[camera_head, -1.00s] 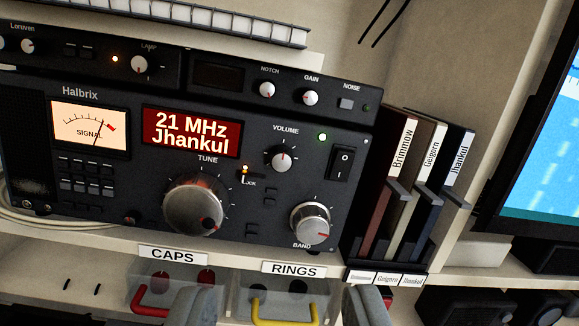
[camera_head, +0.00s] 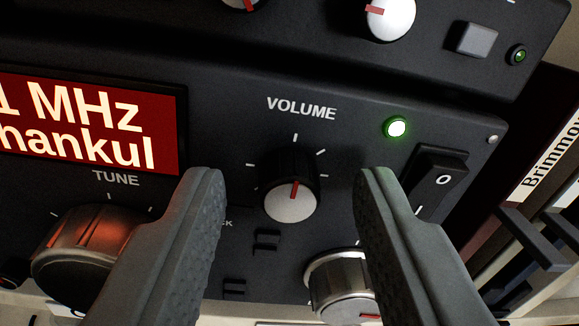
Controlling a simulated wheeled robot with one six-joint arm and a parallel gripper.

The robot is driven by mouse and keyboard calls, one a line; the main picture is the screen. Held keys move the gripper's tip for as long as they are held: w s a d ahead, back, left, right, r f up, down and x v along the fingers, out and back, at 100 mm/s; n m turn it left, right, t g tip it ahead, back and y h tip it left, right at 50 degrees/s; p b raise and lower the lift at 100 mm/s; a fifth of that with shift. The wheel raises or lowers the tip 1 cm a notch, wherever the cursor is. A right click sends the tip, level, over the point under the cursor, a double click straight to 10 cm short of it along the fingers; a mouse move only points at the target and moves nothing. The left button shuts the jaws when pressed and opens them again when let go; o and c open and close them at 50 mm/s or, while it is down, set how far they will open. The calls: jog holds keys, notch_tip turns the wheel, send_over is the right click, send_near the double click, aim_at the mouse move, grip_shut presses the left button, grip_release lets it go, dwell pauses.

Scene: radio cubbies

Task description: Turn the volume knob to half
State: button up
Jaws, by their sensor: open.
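The volume knob (camera_head: 291,199) is a small round knob with a black skirt, a silver face and a red pointer line. The pointer points almost straight up, near the top tick of its scale. The white word VOLUME stands above it on the dark radio panel (camera_head: 225,135). My gripper (camera_head: 284,180) is open, with one grey finger to the left of the knob and the other to its right. Clear gaps show between the knob and both fingers; I see no contact. The fingers partly hide the tune knob, the band knob and the lock label.
The large tune knob (camera_head: 85,250) is behind the left finger. The silver band knob (camera_head: 342,285) is below right, partly behind the right finger. A black power switch (camera_head: 438,180) and a lit green lamp (camera_head: 397,127) are close on the right. Upright binders (camera_head: 553,165) stand beyond the radio.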

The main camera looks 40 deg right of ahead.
jog(key=shift+w, duration=0.1)
grip_shut()
jog(key=shift+m, duration=0.4)
jog(key=m, duration=0.5)
jog(key=shift+m, duration=0.3)
jog(key=m, duration=0.6)
jog(key=shift+m+y, duration=0.4)
jog(key=m, duration=1.2)
jog(key=shift+d+m+t+y, duration=0.1)
jog(key=shift+m+t+y, duration=0.2)
jog(key=shift+m, duration=0.1)
